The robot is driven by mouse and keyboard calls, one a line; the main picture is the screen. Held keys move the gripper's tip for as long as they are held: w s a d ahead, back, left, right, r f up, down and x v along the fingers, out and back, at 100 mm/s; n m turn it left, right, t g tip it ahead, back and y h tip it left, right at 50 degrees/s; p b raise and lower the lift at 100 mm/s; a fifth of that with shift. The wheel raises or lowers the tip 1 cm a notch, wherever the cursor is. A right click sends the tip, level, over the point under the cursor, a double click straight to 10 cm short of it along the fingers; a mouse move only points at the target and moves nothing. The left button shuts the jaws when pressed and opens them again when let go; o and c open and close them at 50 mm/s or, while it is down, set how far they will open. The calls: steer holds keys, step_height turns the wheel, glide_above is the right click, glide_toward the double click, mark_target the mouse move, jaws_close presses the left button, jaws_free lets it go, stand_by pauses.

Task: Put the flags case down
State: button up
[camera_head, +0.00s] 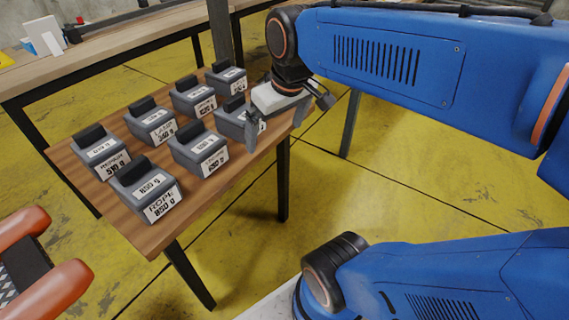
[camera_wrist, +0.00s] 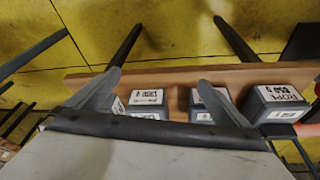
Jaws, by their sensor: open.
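Several grey cases with black handles and white labels stand upright on a small wooden table (camera_head: 220,178). I cannot read a flags label, so I cannot tell for sure which one is the flags case. The case nearest my gripper (camera_head: 228,124) stands at the table's right edge, partly hidden by a finger. In the wrist view a labelled case (camera_wrist: 147,97) shows between the fingers. My gripper (camera_head: 288,123) is open and empty beside that case, fingers spread at the table's edge. I cannot tell whether a finger touches it.
The rope case (camera_head: 147,190) stands at the table's near end; another case (camera_head: 199,150) stands between it and the gripper. A longer workbench (camera_head: 120,50) runs behind. An orange-railed object (camera_head: 40,265) is at lower left. Yellow floor (camera_head: 400,190) to the right is clear.

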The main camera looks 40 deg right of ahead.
steer(key=s+a+f+m+t, duration=0.1)
steer(key=s+a+f, duration=0.1)
steer(key=s+f, duration=0.3)
steer(key=shift+s+f, duration=0.2)
steer(key=shift+s, duration=0.35)
